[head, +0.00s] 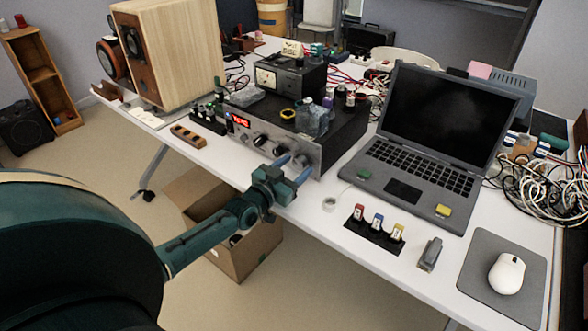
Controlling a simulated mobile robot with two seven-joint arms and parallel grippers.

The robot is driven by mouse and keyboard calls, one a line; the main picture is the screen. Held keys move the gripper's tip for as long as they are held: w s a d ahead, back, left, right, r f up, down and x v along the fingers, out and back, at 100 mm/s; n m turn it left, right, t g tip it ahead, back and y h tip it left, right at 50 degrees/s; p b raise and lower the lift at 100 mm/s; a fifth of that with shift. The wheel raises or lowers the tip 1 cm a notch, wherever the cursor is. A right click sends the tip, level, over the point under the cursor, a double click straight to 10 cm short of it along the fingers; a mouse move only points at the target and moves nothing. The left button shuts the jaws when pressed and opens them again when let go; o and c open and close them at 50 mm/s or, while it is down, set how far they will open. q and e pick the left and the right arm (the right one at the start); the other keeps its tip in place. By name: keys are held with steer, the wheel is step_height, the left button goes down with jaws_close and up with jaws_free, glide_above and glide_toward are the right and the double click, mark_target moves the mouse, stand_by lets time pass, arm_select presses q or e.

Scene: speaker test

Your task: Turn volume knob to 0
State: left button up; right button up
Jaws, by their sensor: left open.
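A silver-fronted amplifier (312,138) stands on the white table, with a lit red display (241,122) at the left of its front panel. Several round knobs, such as one knob (259,140), sit along that panel. I cannot tell which is the volume knob, or read any knob's setting. My left gripper (294,167) is open, with its blue fingertips in front of the panel's right part, close to the knobs there. The fingers partly hide this part, and I cannot tell whether they touch a knob. My right gripper is not in view.
An open laptop (410,180) stands right of the amplifier. A strip of small coloured items (374,228) and a grey mouse pad (480,270) lie towards the front edge. A large wooden speaker (185,50) stands at the left. A cardboard box (250,255) is below my left arm.

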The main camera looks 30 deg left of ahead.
arm_select(q)
steer(key=shift+w, duration=0.1)
steer(key=shift+c, duration=0.5)
steer(key=c, duration=0.9)
steer(key=shift+o, duration=0.2)
steer(key=shift+n, duration=0.3)
steer(key=n, duration=0.3)
steer(key=shift+n, duration=0.3)
steer(key=n, duration=0.3)
steer(key=shift+n+b, duration=0.3)
steer(key=n+b, duration=0.1)
steer(key=n, duration=0.3)
steer(key=shift+n, duration=0.3)
steer(key=shift+d+n+b, duration=0.1)
steer(key=shift+n+b, duration=0.3)
steer(key=shift+n, duration=1.4)
